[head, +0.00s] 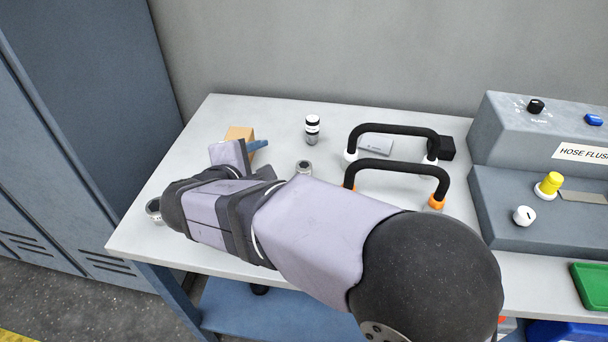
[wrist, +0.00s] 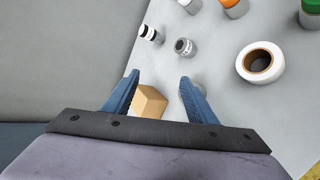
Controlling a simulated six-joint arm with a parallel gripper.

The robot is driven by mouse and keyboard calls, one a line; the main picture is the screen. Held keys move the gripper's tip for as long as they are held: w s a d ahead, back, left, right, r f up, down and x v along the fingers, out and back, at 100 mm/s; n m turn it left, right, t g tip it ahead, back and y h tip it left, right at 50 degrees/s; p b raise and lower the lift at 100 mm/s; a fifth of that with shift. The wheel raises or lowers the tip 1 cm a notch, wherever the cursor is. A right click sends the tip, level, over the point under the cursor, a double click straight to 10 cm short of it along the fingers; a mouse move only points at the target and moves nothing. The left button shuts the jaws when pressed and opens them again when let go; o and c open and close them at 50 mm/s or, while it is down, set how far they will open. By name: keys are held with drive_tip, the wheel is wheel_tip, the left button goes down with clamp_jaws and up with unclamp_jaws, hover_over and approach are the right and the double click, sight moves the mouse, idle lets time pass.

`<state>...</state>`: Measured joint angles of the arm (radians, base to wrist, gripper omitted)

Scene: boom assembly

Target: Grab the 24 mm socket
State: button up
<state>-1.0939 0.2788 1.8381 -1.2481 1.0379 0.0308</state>
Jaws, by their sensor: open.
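A small grey socket-like cylinder (head: 304,167) stands on the table just right of my wrist; a similar one shows in the wrist view (wrist: 184,46), ahead of the fingertips. Another grey round piece (wrist: 200,88) is mostly hidden behind the right finger in the wrist view. A grey ring-shaped piece (head: 153,210) stands at the table's left front edge, partly covered by my arm. No size marking is readable, so I cannot tell which is 24 mm. My gripper (wrist: 158,76) is open with blue fingers, above the table. A tan block (wrist: 149,101) shows between the fingers, apparently beneath them.
A black-and-white-topped small bottle (head: 312,130) stands behind the socket. Two black handles (head: 400,130) stand to the right, beside a grey control box (head: 540,190). A white tape roll (wrist: 260,62) and an orange-topped piece (wrist: 235,8) show in the wrist view. A wall stands behind.

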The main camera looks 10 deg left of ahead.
sight(304, 164)
drive_tip(key=w+d+f+n, duration=0.1)
drive_tip(key=n, duration=0.2)
drive_tip(key=w+d+f+n+h+b, duration=0.1)
drive_tip(key=d+f+n, duration=0.1)
drive_tip(key=n, duration=0.2)
drive_tip(key=w+d+f+n+t, duration=0.1)
drive_tip(key=f+n, duration=0.1)
drive_tip(key=n, duration=0.1)
drive_tip(key=shift+w+d+f+n+h, duration=0.2)
drive_tip(key=shift+f+n+h, duration=0.1)
drive_tip(key=shift+h, duration=0.1)
drive_tip(key=shift+w+d+f+n, duration=0.25)
drive_tip(key=shift+d+n, duration=0.1)
drive_tip(key=shift+n, duration=0.55)
drive_tip(key=shift+x, duration=3.65)
drive_tip(key=shift+s, duration=0.1)
drive_tip(key=shift+c, duration=0.7)
drive_tip(key=c, duration=1)
drive_tip(key=shift+c, duration=0.5)
drive_tip(key=shift+r, duration=0.1)
